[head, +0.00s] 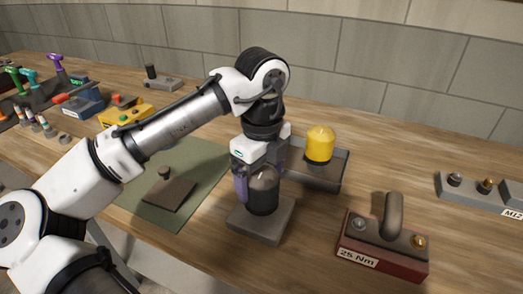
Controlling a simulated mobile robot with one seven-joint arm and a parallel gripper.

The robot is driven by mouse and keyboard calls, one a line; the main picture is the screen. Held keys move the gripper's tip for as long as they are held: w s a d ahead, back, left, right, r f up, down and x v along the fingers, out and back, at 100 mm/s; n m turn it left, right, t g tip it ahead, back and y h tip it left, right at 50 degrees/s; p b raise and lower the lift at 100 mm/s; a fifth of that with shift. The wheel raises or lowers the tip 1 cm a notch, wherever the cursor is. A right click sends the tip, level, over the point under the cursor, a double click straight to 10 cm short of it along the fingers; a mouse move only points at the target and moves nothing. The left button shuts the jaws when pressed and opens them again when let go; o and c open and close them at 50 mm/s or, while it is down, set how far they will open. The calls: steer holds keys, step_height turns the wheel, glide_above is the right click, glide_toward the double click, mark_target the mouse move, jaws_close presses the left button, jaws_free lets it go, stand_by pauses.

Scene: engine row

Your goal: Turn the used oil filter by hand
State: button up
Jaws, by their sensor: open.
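A dark, dome-topped canister, which looks like the used oil filter (263,196), stands upright on a grey block (258,226). My gripper (262,172) is open and points down over it. One finger shows at the canister's left side; the other is mostly hidden behind it. I cannot tell whether the fingers touch it. A yellow filter (320,142) with a dark base stands in a grey tray (325,178) behind and to the right.
A grey rack (480,190) holds small fittings at the far right. A green mat (175,210) carries a dark plate. Several tools (40,75) fill the far left.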

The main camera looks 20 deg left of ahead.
steer(key=shift+f, duration=2)
steer(key=shift+c, duration=0.3)
steer(key=c, duration=1.2)
steer(key=shift+r+n+p, duration=0.15)
steer(key=shift+n+p, duration=0.45)
steer(key=shift+n, duration=1.1)
steer(key=shift+n+p, duration=0.7)
steer(key=shift+n, duration=1.1)
